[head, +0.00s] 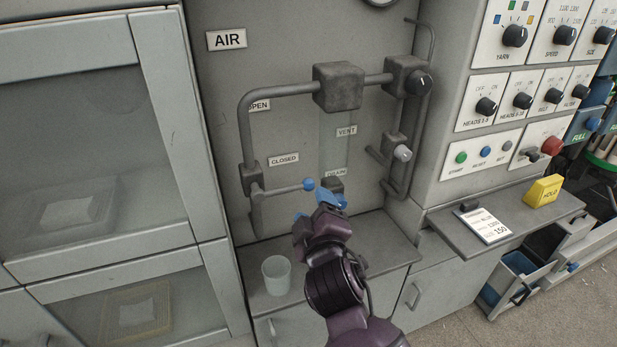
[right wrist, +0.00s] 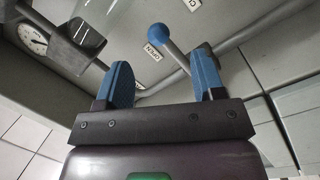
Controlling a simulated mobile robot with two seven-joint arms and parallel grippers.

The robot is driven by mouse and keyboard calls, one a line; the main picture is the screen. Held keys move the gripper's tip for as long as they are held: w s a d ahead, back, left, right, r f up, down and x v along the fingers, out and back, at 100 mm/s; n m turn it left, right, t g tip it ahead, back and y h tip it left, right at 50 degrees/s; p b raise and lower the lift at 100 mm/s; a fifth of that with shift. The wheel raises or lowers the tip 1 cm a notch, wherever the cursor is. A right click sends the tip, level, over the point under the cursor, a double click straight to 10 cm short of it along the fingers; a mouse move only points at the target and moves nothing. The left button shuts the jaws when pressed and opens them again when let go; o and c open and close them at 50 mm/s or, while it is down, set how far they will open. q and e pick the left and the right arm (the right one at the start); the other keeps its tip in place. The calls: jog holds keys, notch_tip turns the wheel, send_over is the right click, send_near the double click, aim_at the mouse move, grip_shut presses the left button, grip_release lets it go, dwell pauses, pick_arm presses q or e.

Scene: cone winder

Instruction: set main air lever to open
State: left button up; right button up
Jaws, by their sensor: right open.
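The main air lever (head: 280,189) is a grey rod with a blue ball knob (head: 309,184). It lies about level, pointing right from its pivot block (head: 250,178), just below the CLOSED label (head: 284,160). The OPEN label (head: 258,105) is higher up by the pipe, partly hidden. My right gripper (head: 322,205) is open, with blue fingertips just below and right of the knob. In the right wrist view the knob (right wrist: 158,33) and its rod show in the gap between the two fingers (right wrist: 163,75), the knob beyond the tips; contact is not visible. My left gripper is not in view.
Grey pipe (head: 285,91) and valve blocks (head: 338,86) surround the lever on the wall panel. A pale cup (head: 276,275) stands on the ledge below. A dial panel (head: 510,100) and a shelf with a card (head: 485,226) and yellow HOLD block (head: 543,191) are at right.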

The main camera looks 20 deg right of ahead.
aim_at(308, 188)
jog(key=w, duration=0.3)
jog(key=w+d, duration=0.1)
jog(key=w, duration=0.2)
jog(key=w+p, duration=0.1)
jog(key=w, duration=0.2)
jog(key=shift+w+d, duration=0.25)
grip_shut()
